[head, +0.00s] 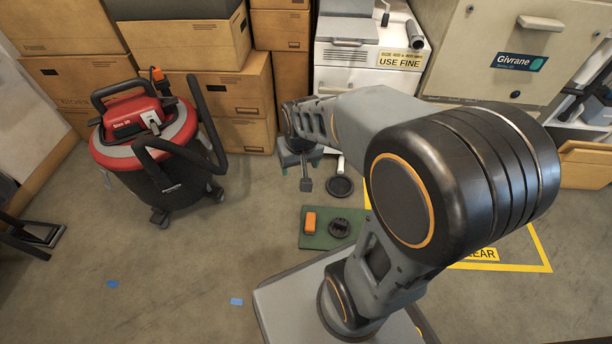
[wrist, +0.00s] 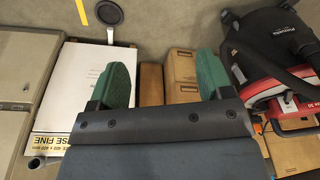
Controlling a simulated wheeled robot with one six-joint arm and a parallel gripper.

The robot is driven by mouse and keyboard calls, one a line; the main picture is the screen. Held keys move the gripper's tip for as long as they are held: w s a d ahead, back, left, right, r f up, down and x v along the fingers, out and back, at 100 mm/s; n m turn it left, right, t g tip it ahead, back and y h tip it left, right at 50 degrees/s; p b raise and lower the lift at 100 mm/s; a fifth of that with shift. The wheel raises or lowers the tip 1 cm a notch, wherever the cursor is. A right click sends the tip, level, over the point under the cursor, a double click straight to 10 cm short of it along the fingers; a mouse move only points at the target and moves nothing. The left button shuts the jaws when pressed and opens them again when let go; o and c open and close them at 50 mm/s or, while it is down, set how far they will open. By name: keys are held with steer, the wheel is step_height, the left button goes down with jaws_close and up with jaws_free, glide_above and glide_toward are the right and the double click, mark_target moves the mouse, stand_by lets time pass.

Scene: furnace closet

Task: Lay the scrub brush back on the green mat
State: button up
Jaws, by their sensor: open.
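A flat black round piece (head: 340,187) lies on the floor just beyond the mat, with a short pale bar at its far side. It also shows at the top of the wrist view (wrist: 109,13). It may be the scrub brush; I cannot tell for sure. The green mat (head: 309,241) lies on the floor in front of it. An orange block (head: 310,220) and a dark round object (head: 340,227) rest on the mat. My gripper (head: 299,160) is left of the black round piece, above the floor. Its green fingers (wrist: 163,78) are spread with nothing between them.
A red and black shop vacuum (head: 160,150) stands at the left. Cardboard boxes (head: 215,90) are stacked behind it. A white cabinet (head: 343,75) stands at the back, beside the beige furnace (head: 500,45). Yellow floor tape (head: 545,248) marks the right. Front left floor is mostly clear.

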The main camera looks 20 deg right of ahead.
steer(key=s+a+r+n, duration=0.1)
steer(key=s+r, duration=0.3)
steer(key=s, duration=0.3)
steer(key=shift+s+a, duration=0.3)
steer(key=shift+s, duration=0.05)
steer(key=shift+r, duration=0.15)
